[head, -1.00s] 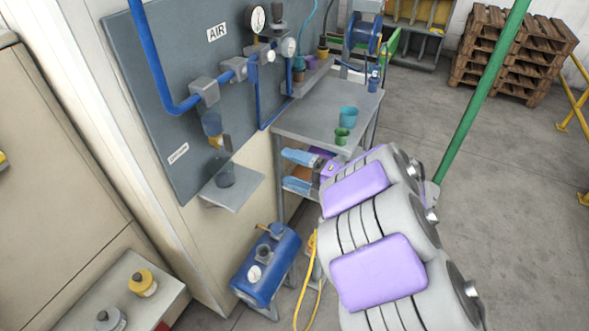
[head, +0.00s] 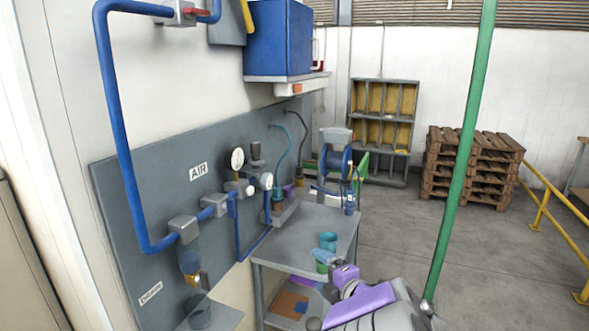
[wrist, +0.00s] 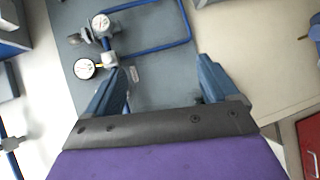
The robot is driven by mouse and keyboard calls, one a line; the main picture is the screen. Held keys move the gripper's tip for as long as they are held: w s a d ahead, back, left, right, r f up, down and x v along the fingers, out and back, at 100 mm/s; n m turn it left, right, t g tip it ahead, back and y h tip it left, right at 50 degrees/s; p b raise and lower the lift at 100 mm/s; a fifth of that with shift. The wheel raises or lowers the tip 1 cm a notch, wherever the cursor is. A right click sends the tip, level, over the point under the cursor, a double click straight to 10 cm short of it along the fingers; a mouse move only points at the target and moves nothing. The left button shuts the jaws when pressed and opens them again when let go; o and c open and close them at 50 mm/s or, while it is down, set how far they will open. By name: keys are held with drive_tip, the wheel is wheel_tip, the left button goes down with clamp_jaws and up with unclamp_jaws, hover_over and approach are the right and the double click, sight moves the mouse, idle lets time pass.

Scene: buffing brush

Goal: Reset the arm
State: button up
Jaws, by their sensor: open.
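My gripper (head: 322,257) is in the head view at the front edge of the grey table, with a purple body and light-blue fingers. My arm with purple pads reaches in from the lower right of the head view.
The air panel (head: 130,210) with blue pipes is at left. A green post (head: 462,150) stands at right. Pallets (head: 470,165) are behind; open floor lies between.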

drive_tip(key=s+d+r+m+h, duration=0.1)
drive_tip(key=d+m+h, duration=0.3)
drive_tip(key=d+m, duration=0.15)
drive_tip(key=s+d+r+m+h, duration=0.2)
drive_tip(key=d+m+h, duration=0.2)
drive_tip(key=d, duration=0.3)
drive_tip(key=s+d+f+m+g+h, duration=0.35)
drive_tip(key=s+d+m, duration=0.3)
drive_tip(key=s, duration=0.35)
drive_tip(key=s+a+f+m+g+y, duration=0.1)
drive_tip(key=s+a+m+g, duration=0.1)
drive_tip(key=s, duration=0.8)
drive_tip(key=s+a+f+m+g+y, duration=0.1)
drive_tip(key=s+a+m+g, duration=0.2)
drive_tip(key=s, duration=0.7)
drive_tip(key=s+a+f+m+g+y, duration=0.1)
drive_tip(key=s+a+f+m+g, duration=0.1)
drive_tip(key=s+a+g, duration=0.4)
drive_tip(key=s+m, duration=0.1)
drive_tip(key=s, duration=0.2)
drive_tip(key=shift+s+a, duration=0.35)
drive_tip(key=shift+s, duration=0.05)
